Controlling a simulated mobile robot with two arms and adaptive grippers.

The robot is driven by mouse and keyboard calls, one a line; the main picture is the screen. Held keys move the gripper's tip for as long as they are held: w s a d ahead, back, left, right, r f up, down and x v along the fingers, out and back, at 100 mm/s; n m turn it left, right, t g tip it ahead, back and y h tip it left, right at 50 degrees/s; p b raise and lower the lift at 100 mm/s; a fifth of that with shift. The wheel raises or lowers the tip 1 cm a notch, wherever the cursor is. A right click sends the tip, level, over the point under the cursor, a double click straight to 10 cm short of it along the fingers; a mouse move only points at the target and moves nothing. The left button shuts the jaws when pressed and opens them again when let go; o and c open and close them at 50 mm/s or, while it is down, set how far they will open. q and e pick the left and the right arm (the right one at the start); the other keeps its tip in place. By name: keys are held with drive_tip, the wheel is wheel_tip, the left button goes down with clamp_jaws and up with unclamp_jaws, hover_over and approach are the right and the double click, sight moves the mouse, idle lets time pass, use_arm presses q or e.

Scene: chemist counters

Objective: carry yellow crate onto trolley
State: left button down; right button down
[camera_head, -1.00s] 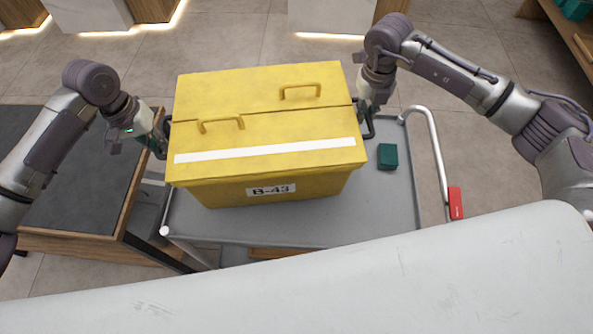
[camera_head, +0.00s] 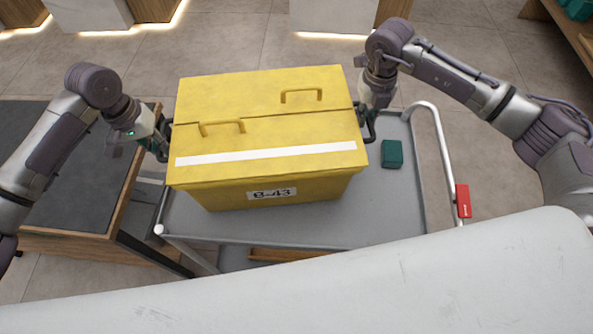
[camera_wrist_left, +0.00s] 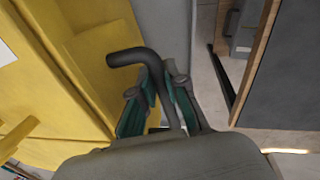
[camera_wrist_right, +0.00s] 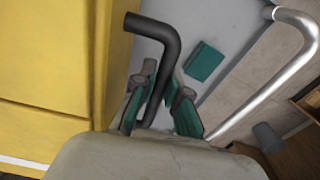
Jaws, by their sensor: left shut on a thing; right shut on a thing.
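The yellow crate (camera_head: 265,130), labelled B-43 with a white stripe and two lid handles, is over the grey trolley (camera_head: 395,205). I cannot tell whether its underside touches the trolley top. My left gripper (camera_head: 160,138) is shut on the black side handle at the crate's left; the handle (camera_wrist_left: 130,57) shows between the fingers (camera_wrist_left: 158,100) in the left wrist view. My right gripper (camera_head: 370,112) is shut on the black handle at the crate's right; that handle (camera_wrist_right: 160,45) passes between the fingers (camera_wrist_right: 160,95) in the right wrist view.
A small teal box (camera_head: 392,154) lies on the trolley right of the crate. The trolley's push bar (camera_head: 440,140) with a red tag (camera_head: 463,201) stands at the right. A dark-topped table (camera_head: 80,190) is close on the left. A white surface (camera_head: 330,290) fills the foreground.

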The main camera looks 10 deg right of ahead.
use_arm(q)
drive_tip(key=shift+w+f+b, duration=0.1)
drive_tip(key=shift+f+b, duration=0.35)
drive_tip(key=shift+f, duration=0.1)
use_arm(e)
drive_tip(key=shift+f, duration=0.55)
use_arm(q)
drive_tip(key=c, duration=1.2)
unclamp_jaws()
drive_tip(key=shift+s+r, duration=0.15)
drive_tip(key=shift+s, duration=0.1)
use_arm(e)
drive_tip(key=c, duration=1.2)
unclamp_jaws()
drive_tip(key=shift+s+r, duration=0.15)
use_arm(q)
drive_tip(key=shift+w, duration=0.1)
drive_tip(key=shift+a+r, duration=0.1)
drive_tip(key=shift+r, duration=0.3)
use_arm(e)
drive_tip(key=shift+r, duration=0.25)
use_arm(q)
wheel_tip(320, 180, up, 11)
drive_tip(key=a, duration=0.2)
use_arm(e)
wheel_tip(320, 180, up, 11)
drive_tip(key=shift+r, duration=0.2)
